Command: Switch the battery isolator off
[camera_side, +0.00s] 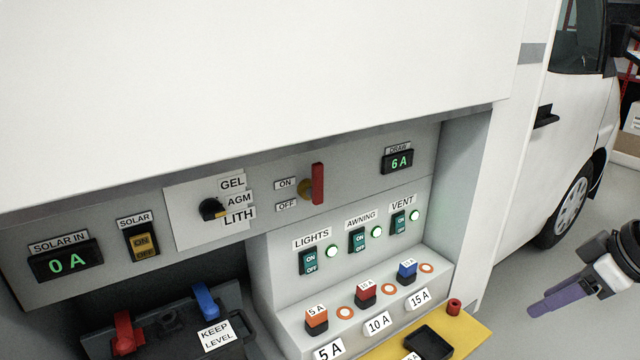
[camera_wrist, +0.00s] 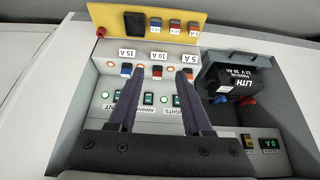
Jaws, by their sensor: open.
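The battery isolator's red lever (camera_side: 317,184) stands upright on a brass-coloured hub on the grey upper panel in the side view. An ON label (camera_side: 285,183) and an OFF label (camera_side: 286,207) are to its left, ON above OFF. My gripper (camera_side: 540,309) is at the far right of the side view, well apart from the lever, its fingers overlapping there. In the wrist view my gripper (camera_wrist: 157,78) shows two purple fingers spread apart with nothing held between them. I cannot make out the lever in the wrist view.
A rotary selector (camera_side: 212,209) and solar switch (camera_side: 142,242) are left of the lever; the draw display (camera_side: 397,161) is right. Below are switches with green lamps, fuses, a battery (camera_wrist: 229,82) and a yellow shelf (camera_side: 470,335). The locker's side wall (camera_side: 462,205) lies between lever and gripper.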

